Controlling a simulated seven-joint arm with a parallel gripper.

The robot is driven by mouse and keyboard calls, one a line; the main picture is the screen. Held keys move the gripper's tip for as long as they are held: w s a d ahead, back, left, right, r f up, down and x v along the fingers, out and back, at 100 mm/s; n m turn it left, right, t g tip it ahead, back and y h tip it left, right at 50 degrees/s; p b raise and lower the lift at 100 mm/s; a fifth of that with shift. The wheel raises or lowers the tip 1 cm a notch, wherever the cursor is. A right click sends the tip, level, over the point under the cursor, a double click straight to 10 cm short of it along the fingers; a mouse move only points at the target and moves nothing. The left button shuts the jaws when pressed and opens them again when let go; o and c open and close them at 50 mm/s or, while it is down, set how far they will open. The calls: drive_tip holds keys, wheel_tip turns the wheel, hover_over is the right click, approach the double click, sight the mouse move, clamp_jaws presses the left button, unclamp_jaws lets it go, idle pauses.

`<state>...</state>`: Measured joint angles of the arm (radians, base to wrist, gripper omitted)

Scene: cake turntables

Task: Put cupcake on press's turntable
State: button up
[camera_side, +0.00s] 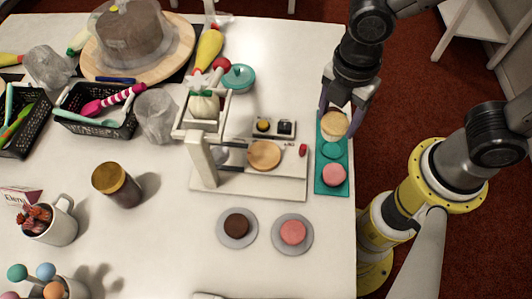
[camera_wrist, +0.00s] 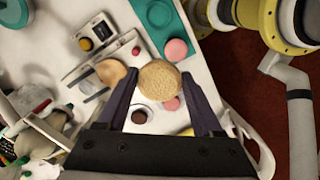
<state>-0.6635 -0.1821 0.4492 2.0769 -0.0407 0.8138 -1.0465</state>
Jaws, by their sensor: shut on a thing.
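The cupcake (camera_side: 333,124), tan-topped, is between the fingers of my gripper (camera_side: 338,112) over the far end of a teal tray (camera_side: 320,184) in the side view. In the wrist view the cupcake (camera_wrist: 160,82) fills the gap between the dark fingers of my gripper (camera_wrist: 159,76), which is shut on it. Its height above the tray is hard to tell. The press (camera_side: 203,160) stands left of the tray on a white base. Its turntable, a round wooden disc (camera_side: 264,155), is empty; the wrist view shows this disc (camera_wrist: 111,72) left of the cupcake.
A pink cupcake (camera_side: 334,175) sits at the tray's near end. A red button (camera_side: 303,150) and a small control box (camera_side: 273,128) are by the press. Two plates hold a chocolate cake (camera_side: 237,225) and a pink cake (camera_side: 293,232). A brown jar (camera_side: 117,185) stands left.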

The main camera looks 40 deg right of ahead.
drive_tip(key=shift+s+a+f, duration=0.2)
drive_tip(key=shift+a+f, duration=0.05)
drive_tip(key=w+a+f, duration=0.2)
drive_tip(key=w, duration=0.1)
drive_tip(key=w+a+f, duration=0.5)
drive_tip(key=w+f, duration=0.1)
drive_tip(key=shift+w+a+f, duration=0.25)
drive_tip(key=shift+w+a, duration=0.1)
drive_tip(key=shift+w, duration=0.05)
drive_tip(key=shift+w+a+f, duration=0.35)
drive_tip(key=shift+w+f, duration=0.1)
drive_tip(key=shift+f, duration=0.2)
drive_tip(key=shift+a+f, duration=0.1)
drive_tip(key=shift+f, duration=1.5)
drive_tip(key=shift+f, duration=0.2)
drive_tip(key=o, duration=1.4)
drive_tip(key=shift+c, duration=0.2)
